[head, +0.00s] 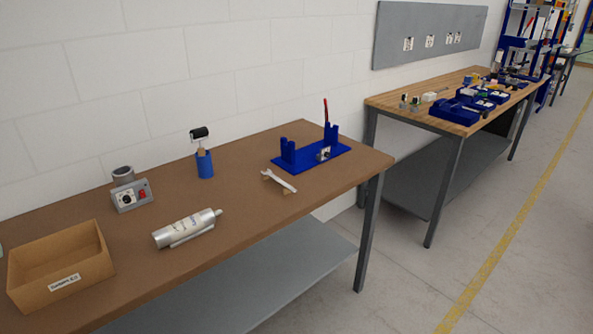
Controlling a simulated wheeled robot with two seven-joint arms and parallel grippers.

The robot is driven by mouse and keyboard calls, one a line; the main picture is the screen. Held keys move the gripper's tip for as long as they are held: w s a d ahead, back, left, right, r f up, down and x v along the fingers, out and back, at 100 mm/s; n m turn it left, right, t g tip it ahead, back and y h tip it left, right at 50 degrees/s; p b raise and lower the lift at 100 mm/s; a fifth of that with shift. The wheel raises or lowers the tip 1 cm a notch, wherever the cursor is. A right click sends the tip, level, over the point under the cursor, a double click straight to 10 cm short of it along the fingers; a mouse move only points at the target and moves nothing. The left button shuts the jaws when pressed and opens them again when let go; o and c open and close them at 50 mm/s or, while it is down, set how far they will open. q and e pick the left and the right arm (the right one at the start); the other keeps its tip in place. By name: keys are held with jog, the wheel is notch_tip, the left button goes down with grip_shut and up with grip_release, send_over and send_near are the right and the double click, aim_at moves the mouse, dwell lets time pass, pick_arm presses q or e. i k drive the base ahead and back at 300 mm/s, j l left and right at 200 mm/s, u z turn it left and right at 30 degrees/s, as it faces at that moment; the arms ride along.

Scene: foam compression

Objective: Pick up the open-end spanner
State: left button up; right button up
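The open-end spanner (279,181) is a small, pale metal tool on the brown workbench (237,224). It lies in front of the blue fixture, towards the bench's right end. One end looks slightly raised, but I cannot tell what it rests on. Neither of my grippers shows in the head view.
A blue fixture (290,163) stands behind the spanner. A silver cartridge (187,229), a roller in a blue holder (204,164), a grey control box (132,197) and a cardboard box (60,267) stand further left. A second bench (440,112) stands at right. Floor in front is clear.

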aim_at(269, 172)
jog(key=i+l+z, duration=0.1)
jog(key=i+l, duration=0.3)
jog(key=i+l+z, duration=0.1)
jog(key=i+l, duration=0.25)
jog(key=i, duration=0.2)
